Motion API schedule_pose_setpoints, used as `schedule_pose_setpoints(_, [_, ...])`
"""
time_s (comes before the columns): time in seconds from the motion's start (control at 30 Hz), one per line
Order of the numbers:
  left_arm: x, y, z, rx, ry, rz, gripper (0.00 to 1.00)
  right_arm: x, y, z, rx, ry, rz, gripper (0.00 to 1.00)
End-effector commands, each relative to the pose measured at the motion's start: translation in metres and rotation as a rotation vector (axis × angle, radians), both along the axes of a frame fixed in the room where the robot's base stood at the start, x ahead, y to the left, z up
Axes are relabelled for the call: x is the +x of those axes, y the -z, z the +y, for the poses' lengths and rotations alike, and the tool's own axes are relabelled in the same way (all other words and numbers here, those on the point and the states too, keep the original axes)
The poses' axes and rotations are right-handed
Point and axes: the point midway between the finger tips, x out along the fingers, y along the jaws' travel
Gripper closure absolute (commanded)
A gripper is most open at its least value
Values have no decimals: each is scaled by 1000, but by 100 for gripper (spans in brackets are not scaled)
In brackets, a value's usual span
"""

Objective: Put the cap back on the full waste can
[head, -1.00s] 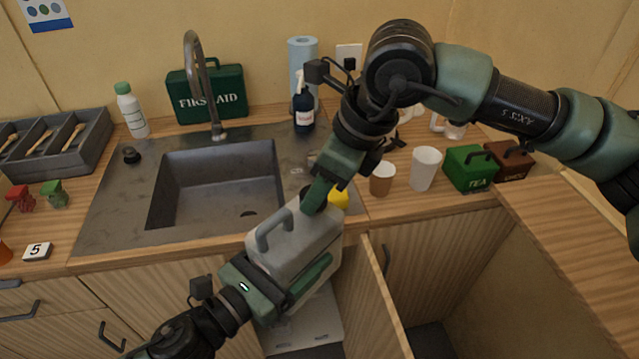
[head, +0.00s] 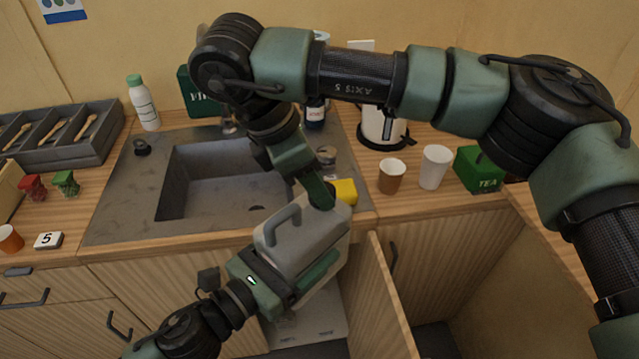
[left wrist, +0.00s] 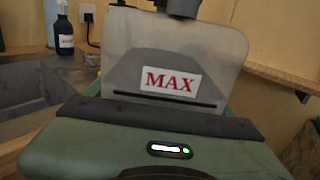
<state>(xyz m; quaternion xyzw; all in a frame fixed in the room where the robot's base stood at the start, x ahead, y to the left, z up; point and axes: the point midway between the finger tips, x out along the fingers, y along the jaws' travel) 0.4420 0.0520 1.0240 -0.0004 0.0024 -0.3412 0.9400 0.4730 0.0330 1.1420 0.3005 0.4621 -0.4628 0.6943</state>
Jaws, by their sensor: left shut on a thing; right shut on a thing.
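A grey, translucent waste can (head: 308,238) with a loop handle hangs tilted in front of the sink counter. My left gripper (head: 300,278) is shut on its lower body. In the left wrist view the can (left wrist: 210,45) shows a MAX label and a dark level line. My right gripper (head: 322,196) comes down from above, shut at the can's neck. Its fingers cover most of the dark cap there, so I cannot tell how the cap sits. A dark part also shows above the can's top in the left wrist view.
The sink (head: 215,180) lies behind the can, with a yellow sponge (head: 345,190) on its right edge. A brown cup (head: 391,176), a white cup (head: 434,166) and a kettle (head: 384,125) stand right. An open cupboard door (head: 385,300) is close to the can's right.

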Motion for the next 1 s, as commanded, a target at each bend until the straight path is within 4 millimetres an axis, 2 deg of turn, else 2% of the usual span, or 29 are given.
schedule_pose_setpoints(0.03, [-3, -5, -4, -3, 13, -13, 100, 5, -2, 1, 1, 132, -11, 99])
schedule_pose_setpoints(0.13, [-3, -5, -4, -3, 13, -12, 100, 6, -1, 0, 1, 331, -12, 99])
schedule_pose_setpoints(0.27, [-3, -5, -4, -3, 13, -12, 100, 6, -1, -1, 3, 324, -12, 99])
schedule_pose_setpoints(0.3, [-3, -5, -4, -3, 13, -12, 100, 6, -1, -1, 3, 324, -12, 59])
schedule_pose_setpoints(0.4, [-3, -5, -3, -3, 12, -12, 100, 6, -1, -1, 3, 323, -11, 36])
schedule_pose_setpoints(0.77, [-1, -5, -2, -5, 8, -10, 100, 5, -4, 1, 3, 319, -7, 36])
schedule_pose_setpoints(0.87, [-1, -5, -2, -5, 7, -10, 100, 5, -15, 5, 2, 319, -9, 36])
schedule_pose_setpoints(1.0, [-1, -6, -2, -5, 7, -10, 100, 5, -40, 16, 2, 321, -13, 36])
